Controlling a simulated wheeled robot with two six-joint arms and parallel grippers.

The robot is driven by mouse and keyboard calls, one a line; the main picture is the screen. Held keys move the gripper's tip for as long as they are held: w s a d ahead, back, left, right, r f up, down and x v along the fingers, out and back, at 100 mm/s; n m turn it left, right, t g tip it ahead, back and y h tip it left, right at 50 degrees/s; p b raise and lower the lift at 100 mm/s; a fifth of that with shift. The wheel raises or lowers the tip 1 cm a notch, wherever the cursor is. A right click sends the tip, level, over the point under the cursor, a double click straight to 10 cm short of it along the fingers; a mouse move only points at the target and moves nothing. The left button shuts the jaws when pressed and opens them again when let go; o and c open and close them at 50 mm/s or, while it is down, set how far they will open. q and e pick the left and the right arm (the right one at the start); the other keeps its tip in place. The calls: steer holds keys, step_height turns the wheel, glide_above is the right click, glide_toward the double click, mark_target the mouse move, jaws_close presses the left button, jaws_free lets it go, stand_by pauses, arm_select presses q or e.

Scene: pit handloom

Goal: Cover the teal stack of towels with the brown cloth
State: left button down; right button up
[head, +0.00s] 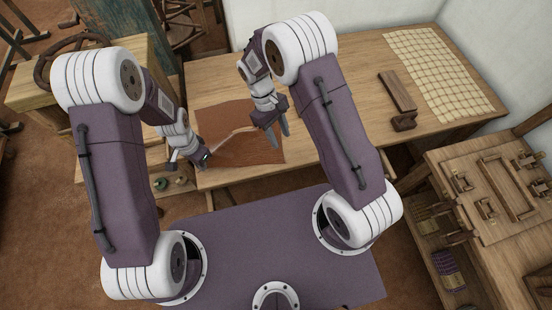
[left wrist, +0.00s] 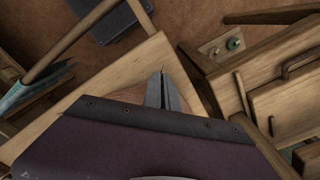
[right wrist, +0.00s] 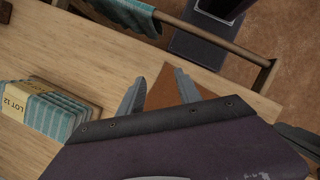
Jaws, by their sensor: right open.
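The brown cloth (head: 262,150) lies on the table near its front edge, with a pale raised fold running across it. My left gripper (head: 206,158) is at the cloth's front-left part; its fingers are close together in the left wrist view (left wrist: 162,92) and appear shut on the cloth, though the tips are partly hidden. My right gripper (head: 281,136) is open above the cloth's right side. Part of the cloth shows between its fingers in the right wrist view (right wrist: 164,90). The teal stack of towels (right wrist: 68,118), with a cream "LOT 12" band, lies beside the right gripper; my right arm appears to hide it in the head view.
A woven mat (head: 435,70) and wooden blocks (head: 397,92) lie on the table's right part. A wooden bench with fittings (head: 500,190) stands at the right. A teal cloth hangs on a rail (right wrist: 215,35) past the table edge. Bare table top lies behind the cloth.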

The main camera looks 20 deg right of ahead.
mark_target(280, 160)
steer(key=shift+n+t, duration=0.3)
steer(key=shift+n, duration=0.2)
steer(key=f, duration=0.3)
steer(key=s+f, duration=0.1)
steer(key=f, duration=0.2)
steer(key=a+f, duration=0.1)
steer(key=f, duration=0.2)
steer(key=shift+s+f, duration=0.2)
steer(key=shift+f, duration=0.1)
jaws_close()
steer(key=shift+r, duration=2.55)
